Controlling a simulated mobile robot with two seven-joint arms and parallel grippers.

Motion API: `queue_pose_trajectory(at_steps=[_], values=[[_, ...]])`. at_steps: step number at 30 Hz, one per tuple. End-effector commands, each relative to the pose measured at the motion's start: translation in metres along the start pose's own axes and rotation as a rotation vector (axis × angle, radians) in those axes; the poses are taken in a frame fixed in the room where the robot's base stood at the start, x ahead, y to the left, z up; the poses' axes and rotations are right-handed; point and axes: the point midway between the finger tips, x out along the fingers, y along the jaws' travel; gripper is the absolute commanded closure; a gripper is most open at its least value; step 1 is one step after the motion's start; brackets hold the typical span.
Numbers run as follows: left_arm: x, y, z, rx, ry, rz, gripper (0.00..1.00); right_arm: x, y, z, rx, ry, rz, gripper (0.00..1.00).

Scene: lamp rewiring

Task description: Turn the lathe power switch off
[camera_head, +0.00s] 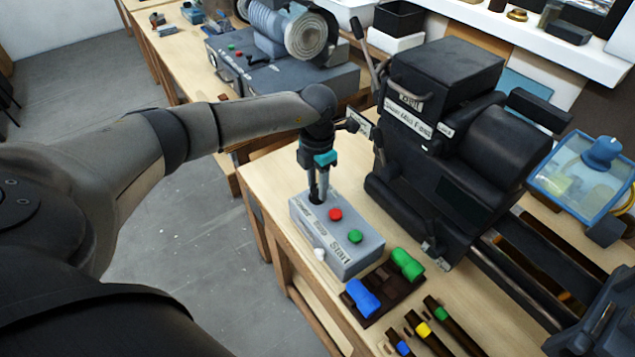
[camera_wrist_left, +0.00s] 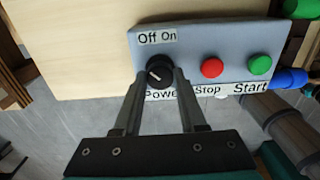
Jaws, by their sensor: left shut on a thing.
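The grey control box (camera_head: 345,262) stands on the wooden bench, beside the black lathe (camera_head: 455,140). It carries a red Stop button (camera_head: 335,214) and a green Start button (camera_head: 355,236). In the left wrist view, the black round power knob (camera_wrist_left: 159,74) sits under the "Off On" label (camera_wrist_left: 157,37), with its white mark tilted. My left gripper (camera_head: 317,193) points down at the knob; in the left wrist view its two fingers (camera_wrist_left: 160,80) are at the knob's two sides and shut on it. In the head view the fingers mostly hide the knob. My right gripper is in neither view.
A dark tray (camera_head: 385,298) with a blue and a green piece lies in front of the box. Several dark tools with coloured parts (camera_head: 440,330) lie nearby. The lathe's handle (camera_head: 365,45) rises close to my left arm. Bare bench (camera_head: 265,180) lies left of the box.

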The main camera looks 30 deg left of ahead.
Motion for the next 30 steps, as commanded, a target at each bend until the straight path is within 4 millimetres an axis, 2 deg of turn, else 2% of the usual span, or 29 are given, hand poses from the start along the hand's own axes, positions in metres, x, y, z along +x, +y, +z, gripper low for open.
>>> queue_pose_trajectory(at_steps=[13,14,15,22,30], values=[[0.0004,0.0005,-0.0008,-0.015,0.002,0.001,1.00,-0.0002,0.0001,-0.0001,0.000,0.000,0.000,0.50],[0.0004,0.0005,-0.0008,-0.014,0.002,0.000,0.58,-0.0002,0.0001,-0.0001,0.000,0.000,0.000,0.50],[0.0004,0.0005,-0.0008,-0.015,0.002,0.000,0.53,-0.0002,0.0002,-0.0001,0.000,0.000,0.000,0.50],[0.0003,0.0003,-0.0005,-0.012,0.001,0.000,0.29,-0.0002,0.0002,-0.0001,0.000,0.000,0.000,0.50],[-0.0016,0.0002,0.0000,-0.011,0.000,0.000,0.29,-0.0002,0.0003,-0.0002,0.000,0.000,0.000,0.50]])
